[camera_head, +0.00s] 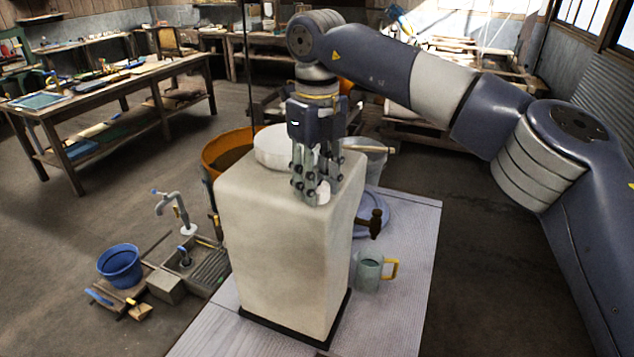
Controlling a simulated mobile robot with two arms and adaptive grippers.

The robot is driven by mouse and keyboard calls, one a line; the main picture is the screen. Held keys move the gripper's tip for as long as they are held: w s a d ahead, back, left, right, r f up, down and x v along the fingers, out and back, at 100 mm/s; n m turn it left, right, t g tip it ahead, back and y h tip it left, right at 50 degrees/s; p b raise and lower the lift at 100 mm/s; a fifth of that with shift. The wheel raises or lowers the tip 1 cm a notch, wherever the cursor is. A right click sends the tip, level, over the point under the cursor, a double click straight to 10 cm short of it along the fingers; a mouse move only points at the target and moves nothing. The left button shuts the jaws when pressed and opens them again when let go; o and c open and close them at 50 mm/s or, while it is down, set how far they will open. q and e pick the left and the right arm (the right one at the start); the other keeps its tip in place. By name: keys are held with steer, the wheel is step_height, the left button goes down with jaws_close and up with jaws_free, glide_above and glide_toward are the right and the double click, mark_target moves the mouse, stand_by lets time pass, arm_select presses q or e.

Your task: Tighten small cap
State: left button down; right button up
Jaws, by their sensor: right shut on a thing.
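A tall cream-coloured mould block (275,255) stands upright on a pale platform. A wide white round cap (271,148) sits on its top, partly behind my right gripper. My right gripper (318,194) points down at the front right of the block's top. Its fingers are shut on a small white cap (324,194), of which only a little shows between the fingertips. Whether the small cap touches the block's top is hidden by the fingers. My left gripper is not in view.
On the pale platform (405,290) right of the block are a green mug (369,272) with a yellow handle and a hammer (374,223). An orange tub (222,158) and a grey bucket (374,160) stand behind. A sink and blue bucket (120,265) are at left.

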steer(key=shift+w+r+m, duration=0.1)
steer(key=shift+r+m, duration=0.05)
steer(key=shift+m, duration=0.25)
steer(key=o, duration=1.1)
steer(key=shift+c, duration=0.2)
step_height(320, 180, up, 12)
